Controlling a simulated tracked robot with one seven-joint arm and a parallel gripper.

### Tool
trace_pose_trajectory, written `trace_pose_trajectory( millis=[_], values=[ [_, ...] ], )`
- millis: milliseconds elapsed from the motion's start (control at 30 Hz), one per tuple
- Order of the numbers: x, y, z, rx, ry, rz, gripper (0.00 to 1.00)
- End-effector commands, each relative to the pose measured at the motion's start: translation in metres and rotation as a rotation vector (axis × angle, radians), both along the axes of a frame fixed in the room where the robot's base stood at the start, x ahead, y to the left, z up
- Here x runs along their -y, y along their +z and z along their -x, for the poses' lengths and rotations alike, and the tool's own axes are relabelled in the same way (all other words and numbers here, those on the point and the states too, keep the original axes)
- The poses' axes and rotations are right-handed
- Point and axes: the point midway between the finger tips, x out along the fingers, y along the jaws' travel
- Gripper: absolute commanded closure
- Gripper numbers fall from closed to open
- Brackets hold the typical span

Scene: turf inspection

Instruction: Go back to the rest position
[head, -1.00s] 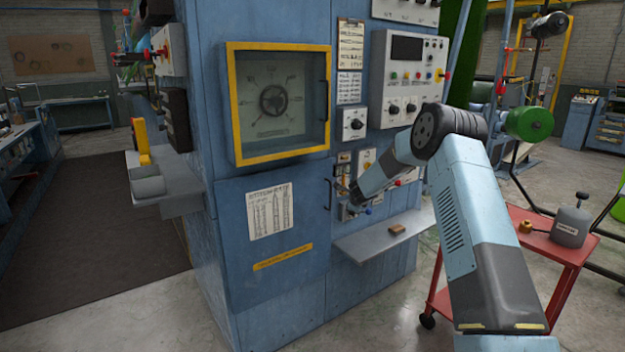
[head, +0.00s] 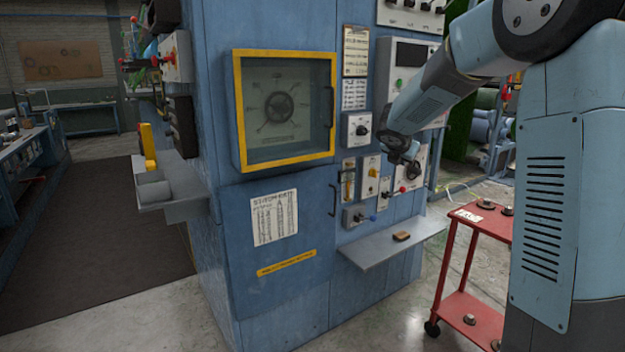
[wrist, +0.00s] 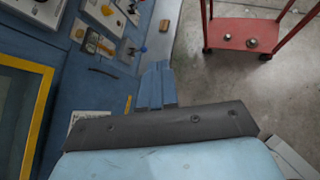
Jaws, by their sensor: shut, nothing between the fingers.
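My gripper (head: 408,164) shows small in the head view, in front of the lower right part of the blue cabinet's (head: 225,215) control panel. Its fingers are shut and empty. In the wrist view the fingers (wrist: 156,82) lie side by side, pointing away from the camera, with the panel to their left. My arm is bent, with its elbow high at the top right of the head view. I cannot tell the exact gap between the fingertips and the panel.
A grey shelf (head: 375,252) with a small brown block (head: 401,236) juts out below the panel. A red cart (head: 472,318) stands at the right, partly behind my arm. A yellow-framed window (head: 240,120) is on the cabinet. Bare floor lies between shelf and cart.

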Motion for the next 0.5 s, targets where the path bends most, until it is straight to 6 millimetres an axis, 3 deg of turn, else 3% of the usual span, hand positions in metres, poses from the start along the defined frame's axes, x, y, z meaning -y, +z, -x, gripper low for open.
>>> trace_pose_trajectory(
  millis=[200,500],
  values=[
    [0.013,0.032,0.077,0.098,-0.296,-0.268,1.00],
    [0.021,0.051,0.184,0.221,-0.707,-0.653,1.00]
  ],
)
